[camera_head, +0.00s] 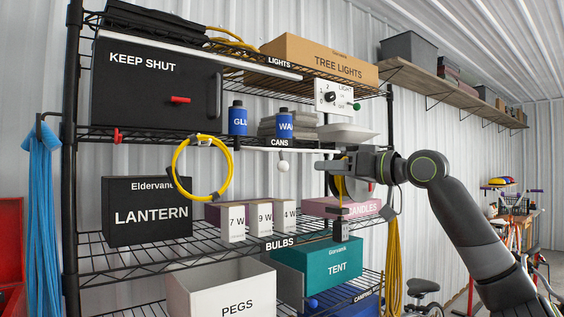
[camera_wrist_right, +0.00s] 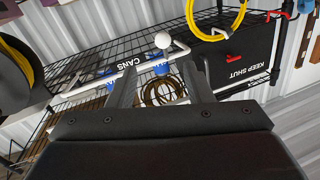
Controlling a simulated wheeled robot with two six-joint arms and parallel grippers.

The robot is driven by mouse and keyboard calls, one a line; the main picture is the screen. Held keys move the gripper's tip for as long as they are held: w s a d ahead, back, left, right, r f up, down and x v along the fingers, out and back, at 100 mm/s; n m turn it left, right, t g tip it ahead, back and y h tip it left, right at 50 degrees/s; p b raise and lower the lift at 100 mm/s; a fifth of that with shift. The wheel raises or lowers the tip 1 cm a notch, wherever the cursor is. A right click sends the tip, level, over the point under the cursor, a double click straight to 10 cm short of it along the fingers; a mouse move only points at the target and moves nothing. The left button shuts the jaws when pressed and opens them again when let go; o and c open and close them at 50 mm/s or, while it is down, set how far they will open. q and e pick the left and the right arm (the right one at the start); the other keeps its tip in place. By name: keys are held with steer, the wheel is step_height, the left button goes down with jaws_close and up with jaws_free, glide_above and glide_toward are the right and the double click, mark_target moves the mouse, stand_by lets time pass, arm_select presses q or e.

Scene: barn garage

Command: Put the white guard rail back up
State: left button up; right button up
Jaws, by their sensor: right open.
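The white guard rail (camera_head: 318,151) runs along the front edge of the CANS shelf, with a white ball knob (camera_head: 284,167) hanging just below it. In the right wrist view the rail (camera_wrist_right: 84,90) crosses slantwise beyond my fingers, and the knob (camera_wrist_right: 162,40) shows above the gap between them. My right gripper (camera_head: 325,165) is in front of the shelf, right of the knob and close to the rail's right part. Its two fingers (camera_wrist_right: 157,82) are apart with nothing held between them. Whether a finger touches the rail cannot be told. My left gripper is not in view.
A yellow cable loop (camera_head: 201,168) hangs at the CANS shelf's front, left of the knob. Blue cans (camera_head: 238,121) stand on that shelf beside a black KEEP SHUT cabinet (camera_head: 140,95). A white tray (camera_head: 346,132) sits just above my gripper, and a pink CANDLES box (camera_head: 362,208) is below.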

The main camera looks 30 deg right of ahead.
mark_target(288, 166)
steer(key=p+x, duration=0.2)
steer(key=x, duration=0.2)
steer(key=p+x, duration=0.2)
steer(key=x, duration=0.2)
steer(key=p+x, duration=0.3)
steer(key=x, duration=0.2)
steer(key=shift+s+a+r, duration=0.1)
steer(key=shift+a+r, duration=0.05)
steer(key=shift+r, duration=0.1)
steer(key=shift+w+a+f, duration=0.15)
steer(key=shift+w+a, duration=0.1)
steer(key=shift+w, duration=0.35)
jaws_close()
